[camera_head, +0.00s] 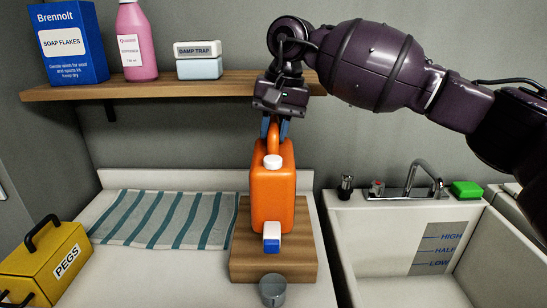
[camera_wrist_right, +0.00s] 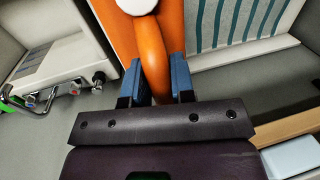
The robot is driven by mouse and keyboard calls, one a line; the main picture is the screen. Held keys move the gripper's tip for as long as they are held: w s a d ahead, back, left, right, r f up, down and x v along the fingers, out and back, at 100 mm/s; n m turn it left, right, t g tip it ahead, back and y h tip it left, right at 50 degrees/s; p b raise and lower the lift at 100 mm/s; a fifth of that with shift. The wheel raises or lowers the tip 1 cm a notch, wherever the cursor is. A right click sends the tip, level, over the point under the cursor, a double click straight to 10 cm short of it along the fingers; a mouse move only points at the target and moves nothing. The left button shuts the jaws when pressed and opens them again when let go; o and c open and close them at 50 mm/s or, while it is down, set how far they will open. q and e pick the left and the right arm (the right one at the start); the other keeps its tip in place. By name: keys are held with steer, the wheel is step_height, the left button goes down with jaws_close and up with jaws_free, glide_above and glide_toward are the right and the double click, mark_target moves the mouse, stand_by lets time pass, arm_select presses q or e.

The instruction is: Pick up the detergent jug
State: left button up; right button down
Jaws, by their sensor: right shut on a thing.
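The detergent jug (camera_head: 273,197) is orange with a white cap and stands upright on or just above a wooden board (camera_head: 302,262) in the head view. My right gripper (camera_head: 275,132) reaches down from above and is shut on the jug's handle. In the right wrist view the two blue fingers of the gripper (camera_wrist_right: 155,82) sit on either side of the orange handle (camera_wrist_right: 153,58). I cannot tell whether the jug's base touches the board. My left gripper is not in view.
A striped towel (camera_head: 165,218) and yellow pegs box (camera_head: 45,262) lie left. A shelf (camera_head: 150,86) holds several items behind. A sink (camera_head: 400,245) is right.

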step_height(320, 180, up, 10)
steer(key=shift+f, duration=0.1)
steer(key=shift+r, duration=0.6)
steer(key=shift+f, duration=0.2)
